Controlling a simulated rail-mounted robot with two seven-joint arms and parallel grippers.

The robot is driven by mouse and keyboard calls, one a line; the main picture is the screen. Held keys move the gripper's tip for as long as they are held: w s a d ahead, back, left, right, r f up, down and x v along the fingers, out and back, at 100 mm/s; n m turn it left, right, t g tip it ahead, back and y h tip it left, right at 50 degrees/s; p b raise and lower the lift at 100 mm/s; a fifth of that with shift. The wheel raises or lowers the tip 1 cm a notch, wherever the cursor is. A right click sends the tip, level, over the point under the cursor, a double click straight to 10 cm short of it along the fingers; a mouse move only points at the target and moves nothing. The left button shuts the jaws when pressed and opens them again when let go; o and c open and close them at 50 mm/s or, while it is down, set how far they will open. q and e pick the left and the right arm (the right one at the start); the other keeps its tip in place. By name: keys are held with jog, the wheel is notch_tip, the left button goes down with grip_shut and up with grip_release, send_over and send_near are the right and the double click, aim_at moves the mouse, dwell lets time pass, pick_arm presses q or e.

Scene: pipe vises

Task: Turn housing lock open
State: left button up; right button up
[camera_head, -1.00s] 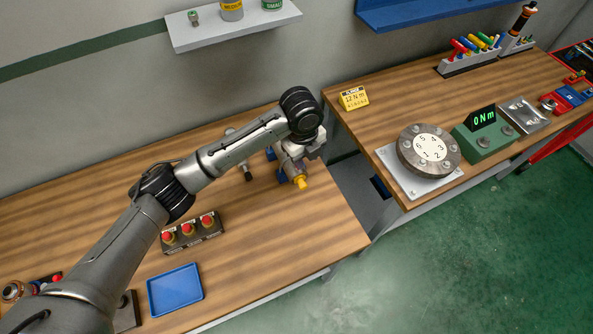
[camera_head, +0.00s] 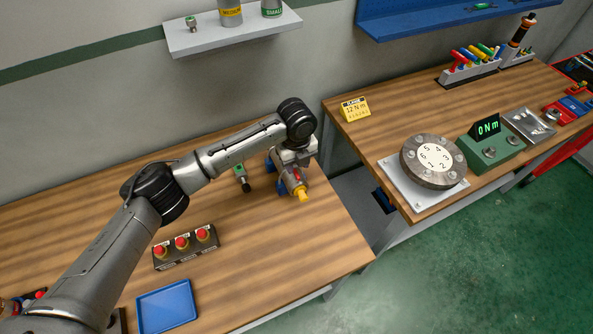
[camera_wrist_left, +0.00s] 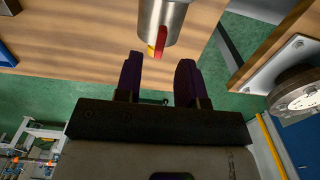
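The housing (camera_head: 288,181) is a metal cylinder with a yellow end (camera_head: 303,194), held in a blue vise on the left bench near its right end. A small red lever shows on it, and the left wrist view shows this red lever (camera_wrist_left: 161,41) beside a yellow part under the silver cylinder (camera_wrist_left: 160,18). My left gripper (camera_wrist_left: 159,78) has its two dark fingers apart, with nothing between them; the lever is just beyond the fingertips. In the head view my left wrist covers part of the vise and the fingers are hidden. My right gripper is out of view.
A box with red buttons (camera_head: 185,247) and a blue tray (camera_head: 167,306) are on the left bench. A green-tipped tool (camera_head: 241,178) lies left of the vise. A gap separates the right bench, which holds a numbered round flange (camera_head: 431,161) and a green torque display (camera_head: 490,145).

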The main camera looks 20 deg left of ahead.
aim_at(296, 173)
pick_arm(q)
jog(key=shift+f, duration=2)
grip_shut()
